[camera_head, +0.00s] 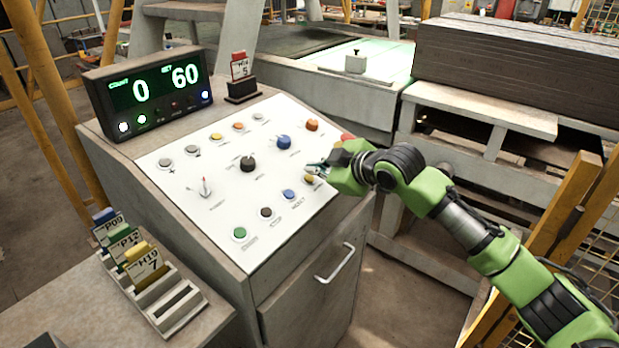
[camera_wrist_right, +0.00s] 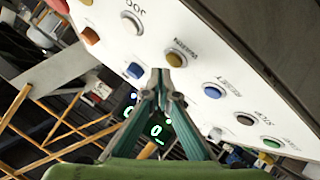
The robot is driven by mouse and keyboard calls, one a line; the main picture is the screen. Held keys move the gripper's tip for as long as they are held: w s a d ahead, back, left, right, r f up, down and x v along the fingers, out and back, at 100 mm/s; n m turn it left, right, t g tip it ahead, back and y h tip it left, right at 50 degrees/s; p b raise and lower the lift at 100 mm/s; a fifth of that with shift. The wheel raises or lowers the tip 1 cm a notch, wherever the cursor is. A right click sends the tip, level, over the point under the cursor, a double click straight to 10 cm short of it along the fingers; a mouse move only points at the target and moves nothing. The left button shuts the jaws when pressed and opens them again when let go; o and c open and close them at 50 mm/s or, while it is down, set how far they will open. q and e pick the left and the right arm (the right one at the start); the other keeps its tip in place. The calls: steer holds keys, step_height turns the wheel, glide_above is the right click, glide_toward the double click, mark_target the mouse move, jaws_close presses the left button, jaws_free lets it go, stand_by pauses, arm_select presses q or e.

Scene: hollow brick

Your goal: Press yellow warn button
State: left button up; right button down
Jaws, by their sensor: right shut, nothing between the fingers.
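The yellow warn button (camera_head: 309,179) sits near the lower right of the white sloped panel, partly beside my right gripper's fingers in the head view. In the right wrist view the yellow button (camera_wrist_right: 176,58) has a dark label beside it. My right gripper (camera_head: 316,168) is shut and empty, its fingertips close to the panel and the yellow button. In the right wrist view the shut fingertips (camera_wrist_right: 160,76) appear just below and left of that button. I cannot tell whether they touch anything. My left gripper is not in view.
Nearby on the panel (camera_head: 180,225) are a blue button (camera_head: 288,194), a dark button (camera_head: 266,212) and a green button (camera_head: 239,232). A black knob (camera_head: 248,163) and a blue knob (camera_head: 283,142) stand higher up. A display (camera_head: 150,92) reads 0 and 60.

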steer(key=shift+f, duration=0.15)
steer(key=shift+a+f, duration=0.1)
steer(key=shift+f, duration=0.15)
steer(key=shift+w+a+f, duration=0.1)
steer(key=shift+f, duration=0.35)
stand_by(0.9)
steer(key=shift+d+r+p, duration=0.2)
steer(key=shift+r+p, duration=0.65)
steer(key=shift+p, duration=0.2)
steer(key=r+p, duration=0.3)
steer(key=s+d+r+p, duration=0.1)
steer(key=shift+d+r+p, duration=0.1)
steer(key=shift+r+p, duration=0.25)
steer(key=shift+p, duration=0.05)
